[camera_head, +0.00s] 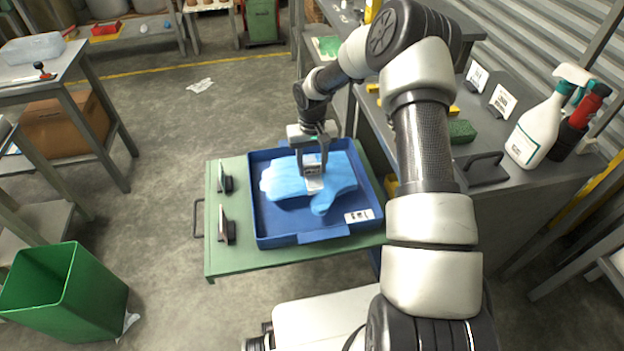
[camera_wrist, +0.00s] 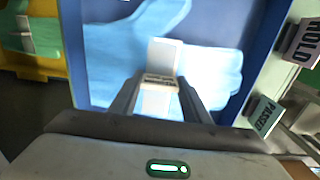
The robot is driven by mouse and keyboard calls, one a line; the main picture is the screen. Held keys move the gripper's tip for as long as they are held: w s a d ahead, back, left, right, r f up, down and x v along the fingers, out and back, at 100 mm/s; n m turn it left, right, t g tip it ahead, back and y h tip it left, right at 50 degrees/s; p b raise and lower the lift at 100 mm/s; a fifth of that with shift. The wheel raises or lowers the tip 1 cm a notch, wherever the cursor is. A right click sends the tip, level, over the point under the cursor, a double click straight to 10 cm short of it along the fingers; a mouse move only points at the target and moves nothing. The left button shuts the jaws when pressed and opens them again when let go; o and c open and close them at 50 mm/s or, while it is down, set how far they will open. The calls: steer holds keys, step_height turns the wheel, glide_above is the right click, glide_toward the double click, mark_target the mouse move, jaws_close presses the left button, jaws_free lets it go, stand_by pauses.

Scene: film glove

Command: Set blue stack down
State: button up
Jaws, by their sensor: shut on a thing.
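The blue stack (camera_head: 338,174) is a light blue, flat glove shape with a white band around its middle. It is inside the walls of a dark blue tray (camera_head: 262,226); I cannot tell whether it touches the tray floor. My gripper (camera_head: 313,178) points down over the stack, with its fingers on either side of the white band. In the wrist view the blue stack (camera_wrist: 213,75) spreads behind the fingers of my gripper (camera_wrist: 158,88). My fingers hide part of the band.
The tray stands on a green cart top (camera_head: 228,262). Two small upright signs, HOLD (camera_wrist: 302,42) and PASSED (camera_wrist: 264,115), stand beside the tray. A grey workbench (camera_head: 490,180) with a spray bottle (camera_head: 540,125) is at right. A green bin (camera_head: 65,290) stands at lower left.

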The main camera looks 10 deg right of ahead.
mark_target(312, 174)
steer(key=shift+f+b, duration=0.45)
steer(key=shift+f, duration=1.95)
steer(key=shift+f, duration=0.1)
steer(key=shift+f, duration=0.15)
steer(key=o, duration=1.4)
